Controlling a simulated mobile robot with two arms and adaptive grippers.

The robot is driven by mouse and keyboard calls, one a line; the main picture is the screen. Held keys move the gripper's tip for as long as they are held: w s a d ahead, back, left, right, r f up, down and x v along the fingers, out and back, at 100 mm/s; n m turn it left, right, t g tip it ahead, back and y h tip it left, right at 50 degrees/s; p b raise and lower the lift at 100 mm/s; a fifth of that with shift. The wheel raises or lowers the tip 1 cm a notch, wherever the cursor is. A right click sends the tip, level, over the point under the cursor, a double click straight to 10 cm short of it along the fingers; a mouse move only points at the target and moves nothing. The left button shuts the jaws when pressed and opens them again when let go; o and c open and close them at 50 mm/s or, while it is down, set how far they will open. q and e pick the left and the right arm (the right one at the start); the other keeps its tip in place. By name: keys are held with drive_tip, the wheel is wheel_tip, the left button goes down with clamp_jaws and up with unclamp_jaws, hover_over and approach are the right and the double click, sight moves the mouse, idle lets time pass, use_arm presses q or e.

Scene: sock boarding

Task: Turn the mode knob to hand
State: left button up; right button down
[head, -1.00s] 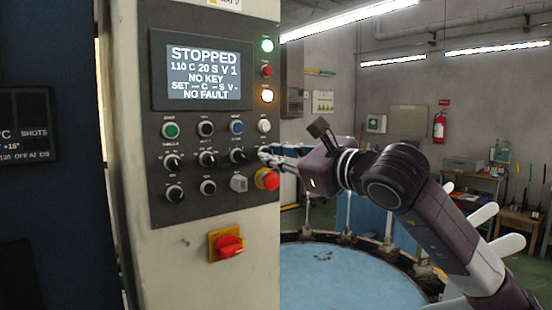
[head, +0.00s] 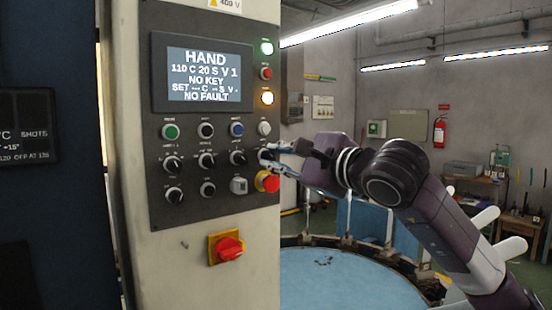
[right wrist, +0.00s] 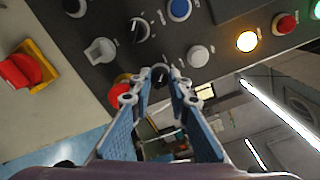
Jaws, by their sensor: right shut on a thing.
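The control panel (head: 210,205) is dark grey, on a cream cabinet. Its display (head: 204,75) reads HAND, 110 C, NO KEY, NO FAULT. The mode knob (right wrist: 161,71) is a small dark knob at the panel's right edge, between my fingertips in the right wrist view and mostly hidden by them. My right gripper (head: 270,154) is shut on this knob; it also shows in the right wrist view (right wrist: 168,86), with blue-padded fingers. My left gripper is in neither current view.
A red emergency stop button (head: 268,181) sits just below my right fingertips, close to the fingers. Other knobs and buttons fill the panel to the left. A red and yellow main switch (head: 229,249) is lower. A round light-blue table (head: 340,280) stands below my right arm.

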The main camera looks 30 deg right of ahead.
idle(0.3)
drive_tip(key=c, duration=1.8)
unclamp_jaws()
drive_tip(key=shift+s+d+r, duration=0.1)
drive_tip(key=shift+s+d, duration=0.2)
drive_tip(key=shift+s, duration=1.7)
drive_tip(key=shift+s+d+r, duration=0.1)
drive_tip(key=shift+s+d, duration=0.25)
drive_tip(key=shift+s, duration=1.65)
drive_tip(key=shift+s+d, duration=0.3)
drive_tip(key=shift+s, duration=1.7)
